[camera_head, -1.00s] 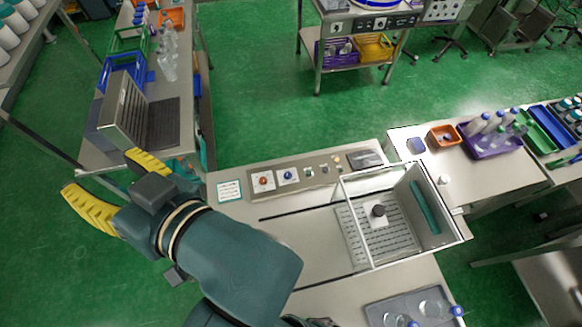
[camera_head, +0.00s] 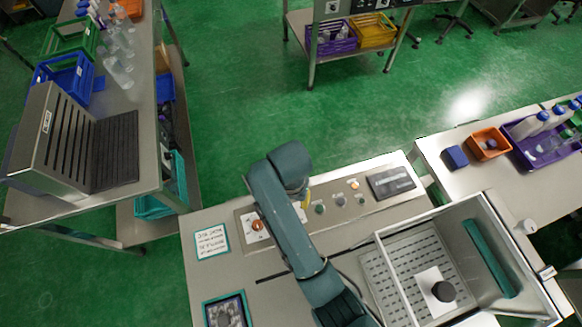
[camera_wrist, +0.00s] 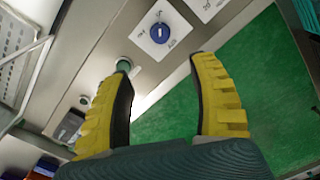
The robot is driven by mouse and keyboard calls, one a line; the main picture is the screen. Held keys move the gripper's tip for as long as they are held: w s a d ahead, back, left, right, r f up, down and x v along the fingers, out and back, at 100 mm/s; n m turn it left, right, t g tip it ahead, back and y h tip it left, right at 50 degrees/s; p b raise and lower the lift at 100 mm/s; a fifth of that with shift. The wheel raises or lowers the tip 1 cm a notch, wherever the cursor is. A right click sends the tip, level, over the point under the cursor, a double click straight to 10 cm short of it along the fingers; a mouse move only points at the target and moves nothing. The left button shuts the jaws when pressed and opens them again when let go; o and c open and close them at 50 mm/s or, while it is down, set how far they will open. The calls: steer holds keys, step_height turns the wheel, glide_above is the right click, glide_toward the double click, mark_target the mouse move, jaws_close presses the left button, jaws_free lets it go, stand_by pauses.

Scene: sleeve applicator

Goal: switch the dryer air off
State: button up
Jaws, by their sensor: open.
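The control panel (camera_head: 385,205) has a row of knobs and buttons along its far edge. In the wrist view a blue knob (camera_wrist: 160,33) with a pale pointer mark sits on a white label plate, a little beyond my fingertips; its lettering is too small to read. A green button (camera_wrist: 123,65) is beside my left finger. My gripper (camera_wrist: 161,68) is open, with nothing between its yellow fingers. In the head view, my arm hides the blue knob and most of the gripper (camera_head: 301,211). An orange knob (camera_head: 257,224) shows left of my arm.
A dark display (camera_head: 391,182) is at the panel's right end. A slotted metal unit (camera_head: 60,145) is on the left bench. Green floor is open beyond the panel.

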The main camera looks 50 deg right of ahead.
step_height(320, 180, down, 15)
steer(key=shift+r+b, duration=0.1)
steer(key=shift+b, duration=1.05)
jaws_close()
